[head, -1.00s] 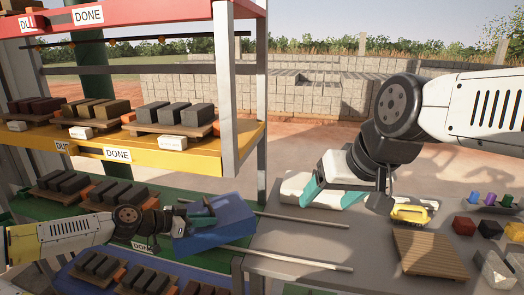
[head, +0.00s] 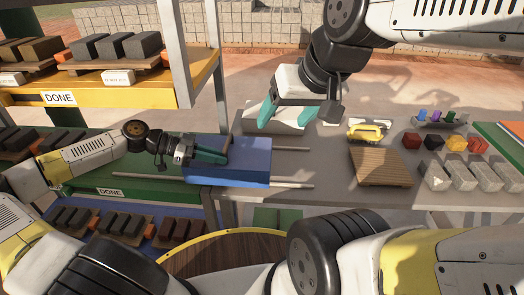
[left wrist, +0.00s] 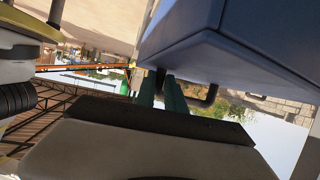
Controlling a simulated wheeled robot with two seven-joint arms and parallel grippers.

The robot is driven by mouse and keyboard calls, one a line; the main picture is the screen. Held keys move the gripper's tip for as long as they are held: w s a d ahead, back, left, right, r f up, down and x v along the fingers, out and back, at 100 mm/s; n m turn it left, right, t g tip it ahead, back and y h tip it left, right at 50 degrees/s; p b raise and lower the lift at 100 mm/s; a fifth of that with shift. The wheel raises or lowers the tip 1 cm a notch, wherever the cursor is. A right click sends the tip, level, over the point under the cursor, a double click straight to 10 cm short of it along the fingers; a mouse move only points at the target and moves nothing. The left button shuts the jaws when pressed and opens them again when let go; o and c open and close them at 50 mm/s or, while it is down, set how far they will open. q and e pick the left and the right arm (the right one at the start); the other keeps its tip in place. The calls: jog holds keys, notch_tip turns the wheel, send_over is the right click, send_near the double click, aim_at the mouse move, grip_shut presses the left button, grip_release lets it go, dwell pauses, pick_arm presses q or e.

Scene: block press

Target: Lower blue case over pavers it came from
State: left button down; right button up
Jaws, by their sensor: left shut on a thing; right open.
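The blue case (head: 245,165) is held at the gap between the green shelf deck and the grey table, across two pale rods. It looks level. My left gripper (head: 212,156) is shut on its handle at the top; the case also fills the upper right of the left wrist view (left wrist: 235,50), where the left gripper's teal fingers (left wrist: 163,94) show. Dark pavers (head: 15,140) sit on a board on the green deck, with others (head: 118,218) on the blue deck below. I cannot tell which pavers the case came from. My right gripper (head: 288,112) is open and empty above the table.
The yellow deck (head: 140,85) holds more pavers.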

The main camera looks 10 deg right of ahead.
aim_at(265, 148)
pick_arm(q)
jog(key=w+d, duration=0.1)
jog(key=d, duration=0.3)
jog(key=w+d+f, duration=0.1)
jog(key=d, duration=0.4)
jog(key=w+d, duration=0.1)
jog(key=d, duration=0.4)
jog(key=shift+w+d+f, duration=0.15)
jog(key=shift+w+d, duration=0.1)
jog(key=shift+w, duration=0.15)
jog(key=shift+w+d+f, duration=0.1)
jog(key=shift+w+d, duration=0.05)
jog(key=shift+d, duration=0.5)
jog(key=shift+a+f, duration=0.2)
jog(key=shift+f, duration=1.4)
jog(key=c, duration=1.4)
grip_release()
jog(key=shift+f, duration=0.1)
